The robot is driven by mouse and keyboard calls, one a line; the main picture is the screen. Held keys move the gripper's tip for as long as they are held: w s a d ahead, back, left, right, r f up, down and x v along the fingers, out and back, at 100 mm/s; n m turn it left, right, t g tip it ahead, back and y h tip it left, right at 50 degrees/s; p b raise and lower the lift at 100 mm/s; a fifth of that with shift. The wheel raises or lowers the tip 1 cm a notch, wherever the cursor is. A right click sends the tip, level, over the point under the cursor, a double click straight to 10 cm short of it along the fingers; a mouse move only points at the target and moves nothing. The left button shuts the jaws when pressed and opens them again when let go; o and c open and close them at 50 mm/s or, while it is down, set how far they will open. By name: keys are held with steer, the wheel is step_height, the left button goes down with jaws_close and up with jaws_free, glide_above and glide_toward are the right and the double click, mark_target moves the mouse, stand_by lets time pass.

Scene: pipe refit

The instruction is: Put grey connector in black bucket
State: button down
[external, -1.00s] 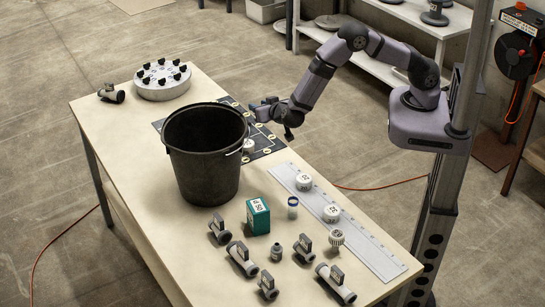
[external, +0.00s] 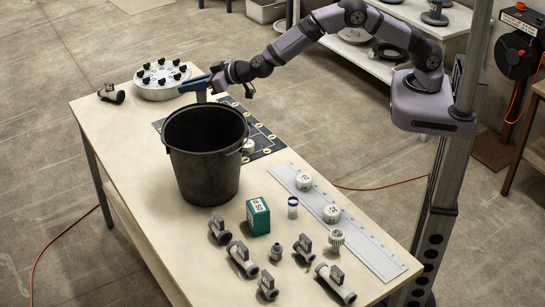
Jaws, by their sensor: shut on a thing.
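The black bucket (external: 205,160) stands upright on the table, left of its middle, with its open top facing up. My gripper (external: 197,88) is raised above the bucket's far rim, reaching in from the right. It is shut on a small grey piece, the grey connector (external: 201,98), which hangs just below the fingers. The connector is small and partly hidden by the fingers, so its shape is unclear. From this angle I cannot tell how far inside the rim it is. The inside bottom of the bucket is hidden.
Several grey pipe fittings (external: 242,257) lie at the table's front, near a green box (external: 258,217). A round grey fixture with black knobs (external: 162,82) sits behind the bucket. A dark mat (external: 262,137) lies right of the bucket; a white strip (external: 365,240) holds white caps.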

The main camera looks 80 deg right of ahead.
steer(key=shift+s+a+f+n+y, duration=0.2)
steer(key=shift+a+f+n+y, duration=0.15)
steer(key=shift+a+f, duration=0.2)
steer(key=shift+d+f, duration=0.1)
steer(key=shift+f, duration=0.05)
step_height(320, 180, down, 11)
steer(key=b, duration=1.1)
steer(key=shift+r, duration=0.2)
steer(key=c, duration=1.6)
jaws_free()
steer(key=shift+c, duration=0.2)
steer(key=shift+r, duration=0.1)
step_height(320, 180, up, 7)
steer(key=p, duration=0.7)
